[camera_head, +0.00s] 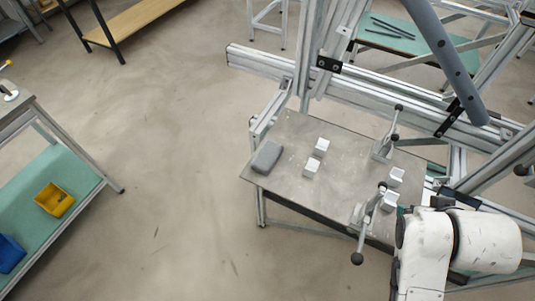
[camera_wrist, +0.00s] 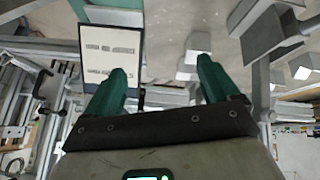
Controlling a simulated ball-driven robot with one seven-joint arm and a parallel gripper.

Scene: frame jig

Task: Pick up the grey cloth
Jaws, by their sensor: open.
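The grey cloth (camera_head: 267,157) is a small, folded, rounded block. It lies near the left corner of the grey table plate (camera_head: 290,187) in the head view. I cannot make it out in the wrist view. My gripper (camera_wrist: 162,68) shows in the wrist view with its two green fingers spread wide and nothing between them. In the head view my white arm is at the lower right, beyond the right end of the plate, well apart from the cloth. My gripper's fingers cannot be made out there.
Two white blocks (camera_head: 316,156) stand just right of the cloth. More white blocks (camera_head: 393,190) and toggle clamps (camera_head: 370,210) stand on the plate's right side. Aluminium beams (camera_head: 370,85) rise behind. A shelf (camera_head: 60,190) with a yellow bin (camera_head: 54,199) stands left. Floor between is clear.

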